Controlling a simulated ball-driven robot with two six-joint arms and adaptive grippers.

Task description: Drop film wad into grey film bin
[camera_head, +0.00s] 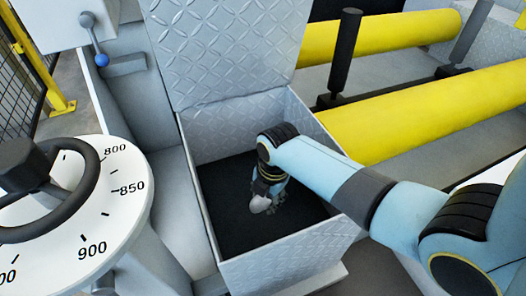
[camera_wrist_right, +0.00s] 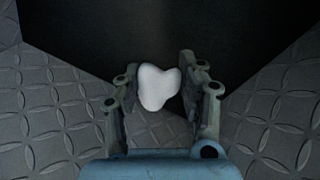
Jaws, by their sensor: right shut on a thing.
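The film wad (camera_head: 261,204) is a small whitish lump. It shows clearly in the right wrist view (camera_wrist_right: 157,87), between the two fingers. My right gripper (camera_head: 268,198) is shut on it, and it also shows in the right wrist view (camera_wrist_right: 160,90). The gripper points down inside the open grey film bin (camera_head: 285,262), within its walls and over the dark floor. The bin has diamond-plate metal walls, which also show in the right wrist view (camera_wrist_right: 45,110). I cannot tell how far the wad is above the floor. My left gripper is not in view.
The bin's raised lid (camera_head: 225,50) stands at the back. A white dial (camera_head: 125,215) with a dark handwheel (camera_head: 75,205) is at the left. Yellow rollers (camera_head: 430,110) with dark upright posts (camera_head: 345,50) lie to the right.

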